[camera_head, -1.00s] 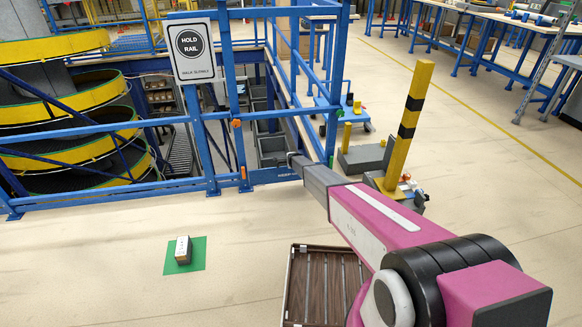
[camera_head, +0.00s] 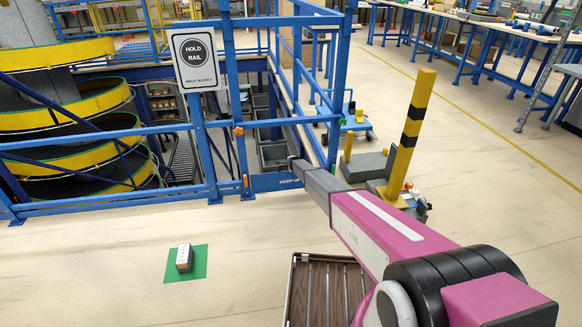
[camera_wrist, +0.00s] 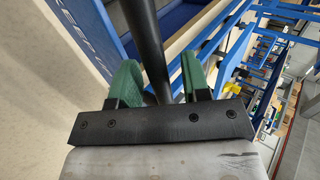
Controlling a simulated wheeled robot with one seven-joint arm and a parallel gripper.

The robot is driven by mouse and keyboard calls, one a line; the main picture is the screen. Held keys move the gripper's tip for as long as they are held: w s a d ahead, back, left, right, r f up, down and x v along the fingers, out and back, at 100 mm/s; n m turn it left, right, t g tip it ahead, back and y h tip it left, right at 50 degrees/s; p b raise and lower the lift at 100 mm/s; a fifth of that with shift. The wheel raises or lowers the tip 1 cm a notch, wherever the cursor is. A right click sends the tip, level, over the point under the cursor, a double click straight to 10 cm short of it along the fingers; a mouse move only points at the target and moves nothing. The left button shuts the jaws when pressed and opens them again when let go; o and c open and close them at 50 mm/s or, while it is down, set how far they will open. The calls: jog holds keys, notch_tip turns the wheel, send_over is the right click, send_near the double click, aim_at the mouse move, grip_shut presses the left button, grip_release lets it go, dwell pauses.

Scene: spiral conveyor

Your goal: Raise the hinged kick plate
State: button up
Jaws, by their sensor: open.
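The blue kick plate (camera_head: 275,183), with white lettering that seems to read "KEEP UP", sits low at the floor between the blue guardrail posts in the head view. Its lettered face also shows at upper left in the wrist view (camera_wrist: 92,35). My gripper (camera_wrist: 161,75) has two green fingers, set apart. A dark round bar (camera_wrist: 147,35) runs between them, and I cannot tell what it belongs to or whether a finger touches it. In the head view the end of my arm reaches just above the plate's right part; the fingers are too small to make out there.
Blue guardrails with a "HOLD RAIL" sign (camera_head: 196,58) stand before the yellow-edged spiral conveyor (camera_head: 75,105). A yellow-black post (camera_head: 408,135) stands right of my arm. A small box (camera_head: 184,258) sits on a green floor patch (camera_head: 200,270). Floor before the rails is mostly clear.

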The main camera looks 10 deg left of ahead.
jog(key=v, duration=1)
jog(key=shift+s+r, duration=0.25)
jog(key=shift+r, duration=0.05)
jog(key=shift+d, duration=0.1)
jog(key=s+d+r+n+g+h, duration=0.1)
jog(key=s+d+r+n+g, duration=0.2)
jog(key=s, duration=1.5)
jog(key=s+d+r+n+g+h, duration=0.1)
jog(key=s+d+r+n+g, duration=0.2)
jog(key=s+d+r+n, duration=0.4)
jog(key=s+d+r+n+g, duration=0.3)
jog(key=s+d+r, duration=1.2)
jog(key=s, duration=1.6)
jog(key=d+n, duration=0.1)
jog(key=d, duration=0.5)
jog(key=shift+s+r+n+g+h, duration=0.15)
jog(key=shift+r+n+g+h, duration=0.15)
jog(key=shift+r+n+h, duration=0.1)
